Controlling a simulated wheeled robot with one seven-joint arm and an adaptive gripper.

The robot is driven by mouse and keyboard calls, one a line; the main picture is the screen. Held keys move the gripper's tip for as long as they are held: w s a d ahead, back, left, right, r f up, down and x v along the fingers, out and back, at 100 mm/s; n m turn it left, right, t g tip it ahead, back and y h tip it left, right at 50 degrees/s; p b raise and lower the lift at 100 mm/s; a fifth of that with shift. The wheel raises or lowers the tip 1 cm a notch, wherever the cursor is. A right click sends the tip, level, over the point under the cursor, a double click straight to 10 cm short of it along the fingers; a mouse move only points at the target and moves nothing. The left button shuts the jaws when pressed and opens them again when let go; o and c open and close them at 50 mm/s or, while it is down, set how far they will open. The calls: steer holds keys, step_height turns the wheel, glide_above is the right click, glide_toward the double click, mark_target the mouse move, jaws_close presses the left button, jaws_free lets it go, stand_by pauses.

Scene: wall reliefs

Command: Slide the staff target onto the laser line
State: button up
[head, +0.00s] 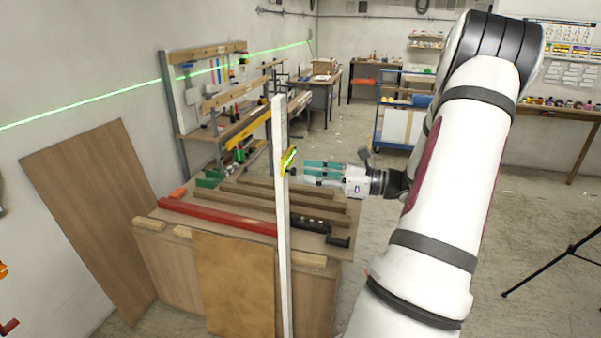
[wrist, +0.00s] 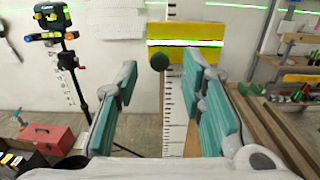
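The white staff (head: 281,220) stands upright in front of the workbench; it shows in the wrist view as a strip with black graduations (wrist: 175,115). The yellow target (head: 286,160) is on its upper part, in the wrist view a wide yellow plate (wrist: 195,55). A bright green line with white edges crosses the plate near mid-height. My gripper (head: 305,172) is open, right of the target in the head view. In the wrist view, its teal fingers (wrist: 160,78) point at the knob, with nothing gripped.
The green laser line (head: 100,101) runs along the wall. A laser level (wrist: 50,22) stands on a tripod (wrist: 75,75). The workbench (head: 165,218) holds timber and a red beam (head: 215,216). A wooden panel (head: 90,210) leans on the wall.

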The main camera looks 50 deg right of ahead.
steer(key=v, duration=0.8)
steer(key=shift+s, duration=0.3)
steer(key=shift+d, duration=0.15)
steer(key=w+a+r+n+g+y, duration=0.15)
steer(key=a+n+g, duration=0.25)
steer(key=a, duration=0.4)
steer(key=w+a+r+n+g, duration=0.1)
steer(key=w+a+n+g, duration=0.25)
steer(key=a, duration=0.35)
steer(key=w+a+r+n+g+y, duration=0.1)
steer(key=w+a+n+g, duration=0.1)
steer(key=a+n+g, duration=0.45)
steer(key=s+a+r+n+t+h, duration=0.1)
steer(key=s+a+n+h, duration=0.3)
steer(key=a+n, duration=0.4)
steer(key=s+a+r+n+t+h, duration=0.2)
steer(key=s+a+r+n+h, duration=0.2)
steer(key=a+n, duration=0.5)
steer(key=shift+s+n+h, duration=0.3)
steer(key=shift+s+h, duration=0.15)
steer(key=shift+h, duration=0.2)
steer(key=shift+a+r, duration=0.1)
steer(key=shift+r, duration=0.05)
steer(key=shift+c, duration=0.5)
